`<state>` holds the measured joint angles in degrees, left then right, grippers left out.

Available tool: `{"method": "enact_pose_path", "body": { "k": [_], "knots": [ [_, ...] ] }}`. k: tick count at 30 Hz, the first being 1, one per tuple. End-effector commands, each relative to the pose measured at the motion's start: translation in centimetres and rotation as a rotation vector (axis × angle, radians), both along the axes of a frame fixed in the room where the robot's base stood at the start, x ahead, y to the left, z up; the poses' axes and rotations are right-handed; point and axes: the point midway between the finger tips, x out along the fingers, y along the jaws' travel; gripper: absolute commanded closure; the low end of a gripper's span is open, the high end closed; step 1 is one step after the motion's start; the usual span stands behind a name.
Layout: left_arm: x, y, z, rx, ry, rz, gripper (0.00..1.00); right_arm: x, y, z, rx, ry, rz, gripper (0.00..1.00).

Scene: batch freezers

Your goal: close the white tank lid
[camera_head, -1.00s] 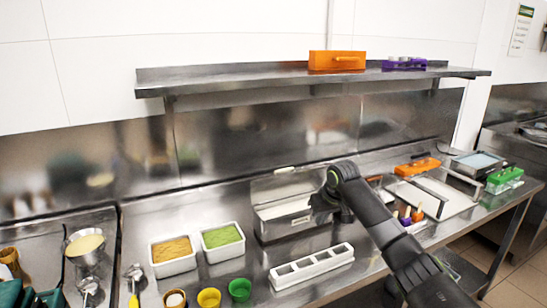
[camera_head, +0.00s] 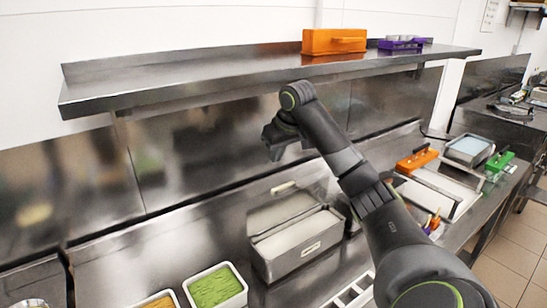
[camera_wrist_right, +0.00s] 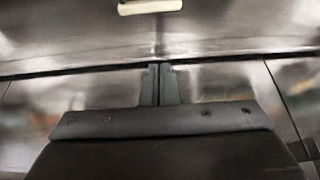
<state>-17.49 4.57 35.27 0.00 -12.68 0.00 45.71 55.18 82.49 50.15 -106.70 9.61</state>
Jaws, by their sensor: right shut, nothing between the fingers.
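The steel tank (camera_head: 302,248) stands on the counter, with a white inside showing. Its lid (camera_head: 280,210) is open, raised along the back of the tank, with a pale bar handle (camera_head: 283,187) near its top edge. A pale bar handle also shows at the top of the right wrist view (camera_wrist_right: 150,7). My right gripper (camera_head: 272,146) is above and behind the tank, in front of the steel back wall and apart from the lid. Its fingers (camera_wrist_right: 160,85) are together and empty in the right wrist view. My left gripper is not in view.
A steel shelf (camera_head: 200,80) with an orange box (camera_head: 333,41) and a purple holder (camera_head: 400,45) runs above my right arm. A tub of green filling (camera_head: 215,287) stands left of the tank. A white slotted tray (camera_head: 352,292) lies in front.

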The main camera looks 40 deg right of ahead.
Motion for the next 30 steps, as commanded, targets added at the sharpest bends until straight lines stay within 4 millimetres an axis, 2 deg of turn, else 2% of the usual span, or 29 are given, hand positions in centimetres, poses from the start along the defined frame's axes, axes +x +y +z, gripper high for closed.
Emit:
{"method": "enact_pose_path", "body": {
  "k": [4,11,18,24,30],
  "knots": [
    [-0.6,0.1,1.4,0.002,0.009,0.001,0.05,1.2,0.0,-2.6,0.006,0.006,0.001,1.00],
    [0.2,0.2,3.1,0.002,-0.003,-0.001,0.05,3.2,-0.2,-7.3,0.006,0.006,0.000,1.00],
    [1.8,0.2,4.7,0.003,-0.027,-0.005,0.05,0.6,-0.1,-7.5,-0.003,0.002,0.002,1.00],
    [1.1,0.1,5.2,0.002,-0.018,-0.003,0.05,-0.6,0.0,-7.8,0.000,0.001,0.001,1.00],
    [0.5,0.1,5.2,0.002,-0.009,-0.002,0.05,-0.7,0.1,-7.8,0.001,0.000,0.001,1.00]
  ]
}}
